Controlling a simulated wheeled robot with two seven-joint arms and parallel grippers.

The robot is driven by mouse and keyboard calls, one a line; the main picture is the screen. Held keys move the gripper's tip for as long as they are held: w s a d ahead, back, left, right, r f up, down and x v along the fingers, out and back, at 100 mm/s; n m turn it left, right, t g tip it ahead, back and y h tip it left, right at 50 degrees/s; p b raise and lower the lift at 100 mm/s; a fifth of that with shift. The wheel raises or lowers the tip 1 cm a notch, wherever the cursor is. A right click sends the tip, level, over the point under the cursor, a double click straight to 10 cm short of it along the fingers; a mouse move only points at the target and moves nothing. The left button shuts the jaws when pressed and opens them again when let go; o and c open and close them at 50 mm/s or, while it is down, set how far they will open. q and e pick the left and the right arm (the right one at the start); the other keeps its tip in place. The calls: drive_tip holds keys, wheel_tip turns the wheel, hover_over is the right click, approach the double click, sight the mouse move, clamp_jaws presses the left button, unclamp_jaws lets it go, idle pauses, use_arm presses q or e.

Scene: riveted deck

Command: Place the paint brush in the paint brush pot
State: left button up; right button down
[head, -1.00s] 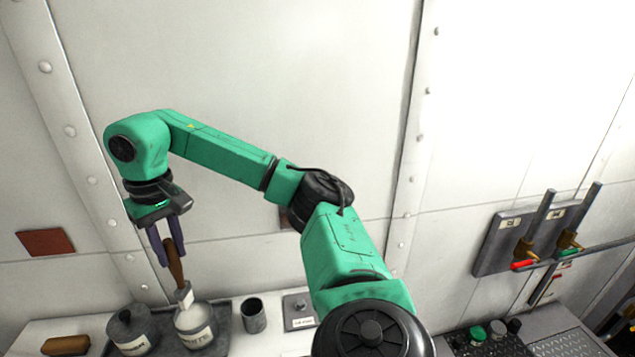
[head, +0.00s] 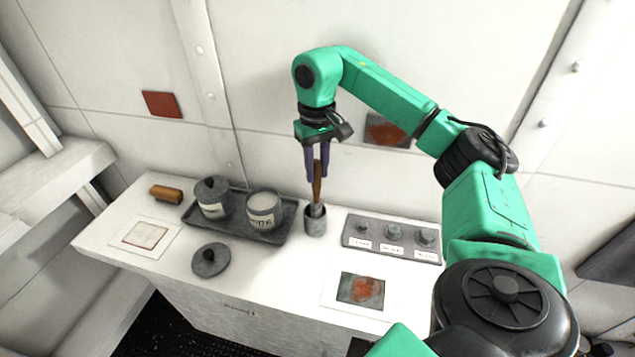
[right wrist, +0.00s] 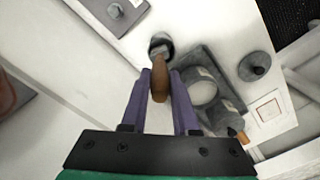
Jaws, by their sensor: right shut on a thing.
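My right gripper (head: 316,176) has its purple fingers shut on the brown handle of the paint brush (head: 317,190). The brush hangs upright, bristle end down. In the head view its lower end overlaps the mouth of the grey paint brush pot (head: 316,228) and seems to reach just inside the rim; the exact depth is hidden. The right wrist view shows the brush handle (right wrist: 170,92) between the fingers, with the pot (right wrist: 160,46) right beyond it. My left gripper is not in view.
A dark tray (head: 272,236) left of the pot holds an open white paint pot (head: 263,212) and a lidded pot (head: 211,200). A loose lid (head: 210,261) lies in front. A grey knob panel (head: 391,240) stands close on the right. A painted card (head: 360,290) lies in front.

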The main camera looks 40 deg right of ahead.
drive_tip(key=f, duration=0.3)
drive_tip(key=shift+w+a+f+p, duration=0.1)
drive_tip(key=shift+a+f+p, duration=0.15)
drive_tip(key=shift+f+p, duration=0.15)
drive_tip(key=shift+d+f, duration=0.1)
drive_tip(key=shift+f, duration=0.05)
drive_tip(key=c, duration=0.7)
unclamp_jaws()
drive_tip(key=shift+r, duration=0.35)
wheel_tip(320, 180, up, 6)
drive_tip(key=shift+w+f+b, duration=0.1)
drive_tip(key=shift+f+b, duration=0.1)
drive_tip(key=shift+b, duration=0.75)
wheel_tip(320, 180, up, 6)
drive_tip(key=p, duration=0.3)
hover_over(315, 202)
drive_tip(key=shift+w+d, duration=0.1)
drive_tip(key=shift+d, duration=0.1)
